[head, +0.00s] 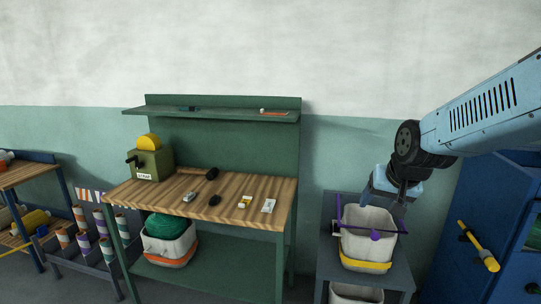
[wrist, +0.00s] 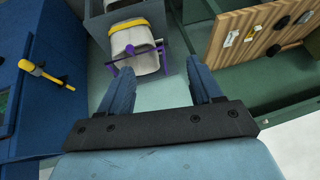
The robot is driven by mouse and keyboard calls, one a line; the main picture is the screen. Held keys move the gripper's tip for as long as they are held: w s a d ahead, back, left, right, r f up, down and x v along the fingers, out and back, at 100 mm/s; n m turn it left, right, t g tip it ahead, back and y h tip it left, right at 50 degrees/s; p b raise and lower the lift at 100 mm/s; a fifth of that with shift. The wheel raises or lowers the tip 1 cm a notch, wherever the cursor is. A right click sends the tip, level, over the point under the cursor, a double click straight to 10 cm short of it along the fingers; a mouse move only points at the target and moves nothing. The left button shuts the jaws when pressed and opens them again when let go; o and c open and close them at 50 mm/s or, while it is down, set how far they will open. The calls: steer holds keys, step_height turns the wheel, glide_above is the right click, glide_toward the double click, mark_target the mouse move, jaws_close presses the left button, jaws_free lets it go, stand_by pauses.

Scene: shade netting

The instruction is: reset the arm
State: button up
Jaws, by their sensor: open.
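My light-blue arm reaches in from the right in the head view, and my gripper (head: 388,192) hangs at its end, above a white bin with a yellow band (head: 367,247). In the wrist view my gripper's two blue fingers (wrist: 160,72) stand well apart with nothing between them. The same white bin (wrist: 134,45) shows beyond the fingertips, with thin purple bars and a purple knob across its open side. In the head view my gripper overlaps the top of the bin; whether they touch cannot be told.
A dark grey stand (head: 398,274) carries the bin. A blue cabinet (head: 449,240) with a yellow handle (head: 480,250) stands close on the right. A green workbench with a striped wooden top (head: 226,206) and small items stands left. Open floor (head: 307,285) shows between bench and stand.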

steer(key=s+a+r+n, duration=0.1)
steer(key=s+r, duration=0.2)
steer(key=s, duration=0.4)
steer(key=s+a+r+n, duration=0.1)
steer(key=s+r, duration=0.3)
steer(key=s, duration=0.2)
steer(key=shift+s+a+n+g+h, duration=0.2)
steer(key=shift+s+n+g+h, duration=0.1)
steer(key=shift+s, duration=0.1)
